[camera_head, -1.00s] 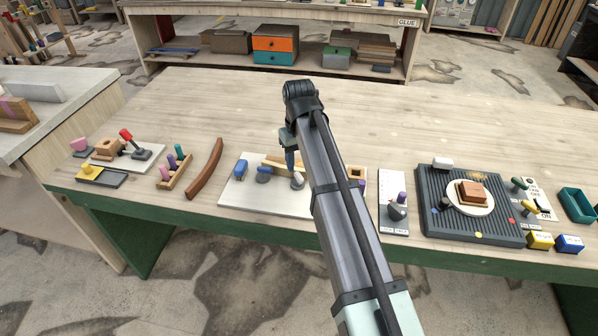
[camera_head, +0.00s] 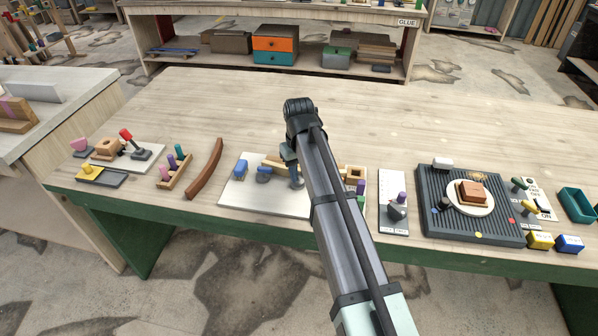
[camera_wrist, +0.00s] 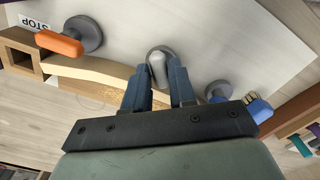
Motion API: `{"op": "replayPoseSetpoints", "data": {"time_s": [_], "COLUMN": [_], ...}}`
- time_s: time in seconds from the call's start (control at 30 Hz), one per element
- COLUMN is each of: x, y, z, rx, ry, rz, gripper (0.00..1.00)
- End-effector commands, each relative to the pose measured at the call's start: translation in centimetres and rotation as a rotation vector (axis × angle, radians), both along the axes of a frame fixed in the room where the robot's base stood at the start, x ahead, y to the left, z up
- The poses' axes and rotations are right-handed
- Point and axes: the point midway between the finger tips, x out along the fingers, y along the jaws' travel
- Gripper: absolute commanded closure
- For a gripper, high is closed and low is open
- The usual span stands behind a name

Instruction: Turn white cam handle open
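The white cam handle (camera_wrist: 157,70) is a pale lever on a round grey base, at the top middle of the wrist view. My gripper (camera_wrist: 161,72) has its two dark fingers on either side of this lever, with a gap between them. Whether either finger touches it is unclear. In the head view my gripper (camera_head: 293,178) is low over the pale fixture board (camera_head: 245,198), and my arm hides part of the board. An orange cam handle (camera_wrist: 58,45) on a grey base is at the left of the wrist view. A blue handle (camera_wrist: 257,107) is at the right.
A curved wooden strip (camera_wrist: 95,67) runs along the fixture close to my fingers. A wooden block with a square hole (camera_head: 355,172) stands right of my arm. A brown curved piece (camera_head: 205,169) lies left of the board. The table behind is clear.

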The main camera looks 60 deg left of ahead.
Motion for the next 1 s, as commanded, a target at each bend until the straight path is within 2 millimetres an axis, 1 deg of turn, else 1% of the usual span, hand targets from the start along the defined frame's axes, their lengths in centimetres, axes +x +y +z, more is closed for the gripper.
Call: {"op": "replayPoseSetpoints", "data": {"time_s": [0.03, 0.23, 0.5, 0.67, 0.87, 1.0], "x": [0.00, 0.00, 0.00, 0.01, 0.01, 0.00], "y": [0.00, 0.00, 0.00, 0.00, 0.00, 0.00], "z": [0.01, 0.01, 0.01, 0.02, 0.02, 0.02], "rx": [0.000, 0.000, 0.000, 0.000, 0.000, 0.000], "ry": [0.000, 0.000, 0.000, 0.000, 0.000, 0.000], "rz": [0.000, 0.000, 0.005, 0.040, 0.153, 0.270], "gripper": [0.80, 0.99, 1.00, 1.00, 1.00, 1.00]}}
